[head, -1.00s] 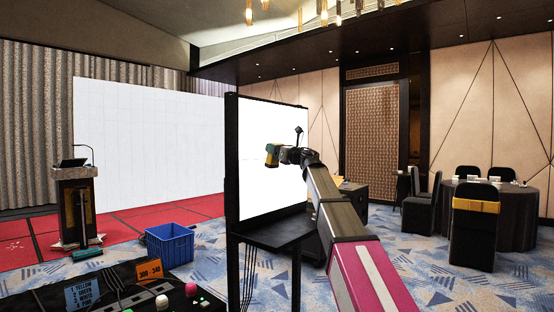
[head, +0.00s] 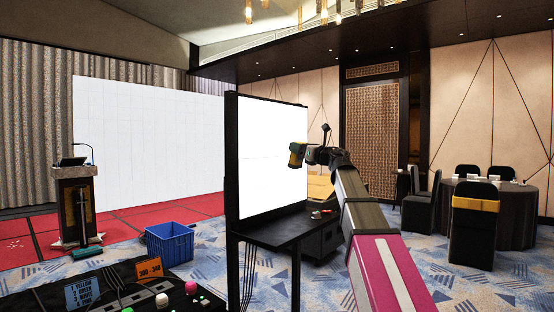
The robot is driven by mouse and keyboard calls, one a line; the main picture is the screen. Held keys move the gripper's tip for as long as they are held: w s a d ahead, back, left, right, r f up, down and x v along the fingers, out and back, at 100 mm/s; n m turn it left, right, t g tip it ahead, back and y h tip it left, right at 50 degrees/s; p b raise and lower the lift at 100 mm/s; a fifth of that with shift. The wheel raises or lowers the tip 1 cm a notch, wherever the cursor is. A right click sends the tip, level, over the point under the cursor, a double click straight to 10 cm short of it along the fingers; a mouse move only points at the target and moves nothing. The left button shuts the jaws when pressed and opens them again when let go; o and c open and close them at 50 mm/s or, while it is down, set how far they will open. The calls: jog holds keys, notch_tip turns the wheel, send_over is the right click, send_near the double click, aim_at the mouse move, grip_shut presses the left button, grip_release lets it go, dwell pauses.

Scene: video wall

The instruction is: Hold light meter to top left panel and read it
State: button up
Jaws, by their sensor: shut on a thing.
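The lit white video wall (head: 262,160) stands upright in a black frame at the centre of the head view. Faint seam lines divide it into panels. My gripper (head: 307,155) is shut on the light meter (head: 296,157), a small dark green and yellow block. The meter appears at the wall's right edge in the picture. I cannot tell its distance from the screen, and no contact shows. Its display is too small to read.
A black shelf (head: 268,237) juts out below the screen. A black case (head: 325,238) stands behind it. A blue crate (head: 170,246) is on the floor at left. A dark table in front carries an orange "300 - 340" card (head: 149,269) and a blue colour-list card (head: 83,293).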

jog(key=shift+s+d, duration=0.6)
jog(key=shift+d, duration=0.15)
dwell(0.3)
jog(key=s+d+f+g, duration=0.1)
jog(key=d+f, duration=0.2)
jog(key=f, duration=1.1)
jog(key=s+d+f, duration=0.1)
jog(key=d+f, duration=0.2)
jog(key=f, duration=1.1)
jog(key=s+d+f, duration=0.3)
jog(key=s+f, duration=0.3)
jog(key=f, duration=0.6)
jog(key=s+d+f, duration=0.3)
jog(key=s+f, duration=0.4)
jog(key=f, duration=0.4)
jog(key=shift+d+f, duration=0.2)
jog(key=shift+f, duration=0.15)
